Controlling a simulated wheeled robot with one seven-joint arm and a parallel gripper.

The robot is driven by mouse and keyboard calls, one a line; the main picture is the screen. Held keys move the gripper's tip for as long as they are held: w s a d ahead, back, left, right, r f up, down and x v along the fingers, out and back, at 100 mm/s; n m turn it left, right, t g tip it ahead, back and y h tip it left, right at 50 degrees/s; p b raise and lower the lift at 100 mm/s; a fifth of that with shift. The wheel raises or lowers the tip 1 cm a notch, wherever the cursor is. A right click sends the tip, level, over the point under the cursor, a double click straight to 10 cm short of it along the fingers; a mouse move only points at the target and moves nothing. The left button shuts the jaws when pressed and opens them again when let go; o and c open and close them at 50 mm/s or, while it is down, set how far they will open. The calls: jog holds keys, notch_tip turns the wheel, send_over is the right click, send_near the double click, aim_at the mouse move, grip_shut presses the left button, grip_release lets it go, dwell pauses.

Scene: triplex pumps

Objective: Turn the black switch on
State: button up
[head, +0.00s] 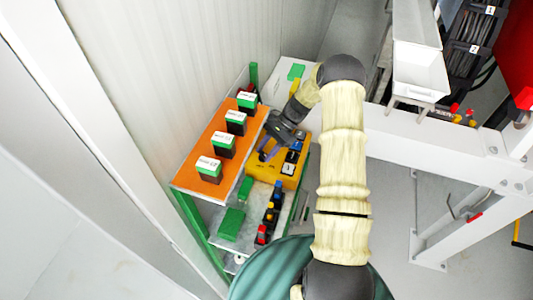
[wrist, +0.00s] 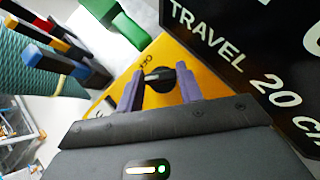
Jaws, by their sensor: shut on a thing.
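The black switch (wrist: 160,73) is a round knob with a raised bar on a yellow panel (wrist: 190,58), seen in the wrist view. My gripper (wrist: 157,88) has its two purple fingers on either side of the knob's bar and is shut on it. A small dark marking is on the panel beside the knob. In the head view my gripper (head: 265,153) reaches down over the yellow box (head: 262,172). The switch is hidden there by the gripper.
An orange shelf (head: 197,165) with several green-and-white boxes stands left of my gripper. Several coloured items (head: 270,212) are on a lower level. A black sign (wrist: 250,60) reading "TRAVEL 20" is close right in the wrist view. A green block (wrist: 115,20) is near the panel.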

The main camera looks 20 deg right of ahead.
jog(key=shift+w+n+g, duration=0.1)
jog(key=shift+n+g, duration=0.3)
jog(key=shift+n, duration=0.1)
jog(key=o, duration=1)
jog(key=shift+r, duration=0.1)
jog(key=m+t+p, duration=0.2)
jog(key=shift+s+r+m, duration=0.15)
jog(key=shift+s+m, duration=0.05)
jog(key=shift+m, duration=0.2)
jog(key=m+t, duration=0.1)
jog(key=m+t+p, duration=0.1)
jog(key=m+t, duration=0.1)
jog(key=m, duration=0.1)
jog(key=shift+s+d+p, duration=0.1)
jog(key=shift+s+p, duration=0.15)
jog(key=shift+p, duration=0.15)
jog(key=m+t+b, duration=0.1)
jog(key=f+m+t+b, duration=0.1)
jog(key=m+b, duration=0.1)
jog(key=shift+s+t, duration=0.1)
jog(key=shift+t, duration=0.2)
jog(key=m+t+b, duration=0.1)
jog(key=m+b, duration=0.1)
jog(key=b, duration=0.2)
jog(key=shift+h, duration=0.4)
